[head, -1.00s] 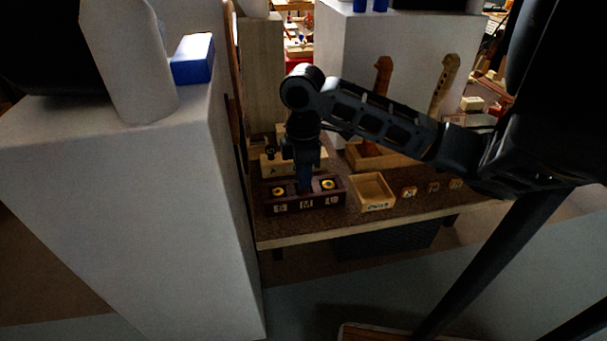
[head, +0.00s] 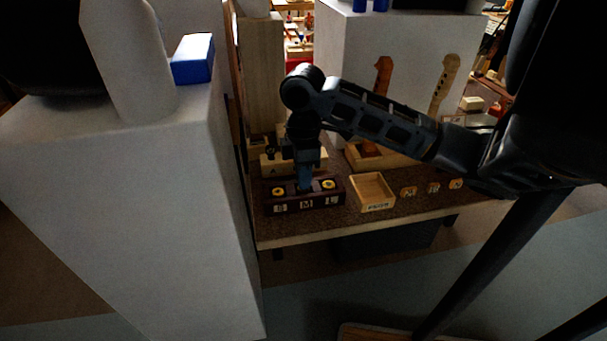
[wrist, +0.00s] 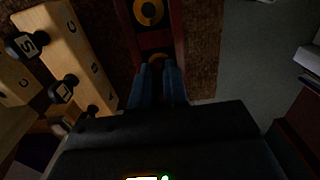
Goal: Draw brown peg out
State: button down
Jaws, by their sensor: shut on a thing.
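A dark red-brown block (head: 336,200) with S, M and L labels on its front stands on the bench. Yellow rings with dark centres show at its left and right places. My gripper (head: 305,186) points down at the block's middle place. In the wrist view, the blue fingers of my gripper (wrist: 160,75) are close together over the block (wrist: 172,30). A small yellow-brown part shows at the fingertips. The brown peg is shut between the fingers and mostly hidden by them; I cannot tell how deep it sits in the block.
A light wooden block with black knobs (wrist: 72,45) stands close beside the dark block. An open wooden tray (head: 373,205) is to the right, with small labelled tiles beyond. A tall white cabinet (head: 130,190) is at left.

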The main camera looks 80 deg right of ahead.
jog(key=shift+r+p, duration=0.55)
jog(key=shift+r, duration=0.25)
dwell(0.8)
jog(key=shift+r+p, duration=1.4)
jog(key=shift+r, duration=0.45)
notch_tip(320, 180, up, 7)
jog(key=p, duration=0.5)
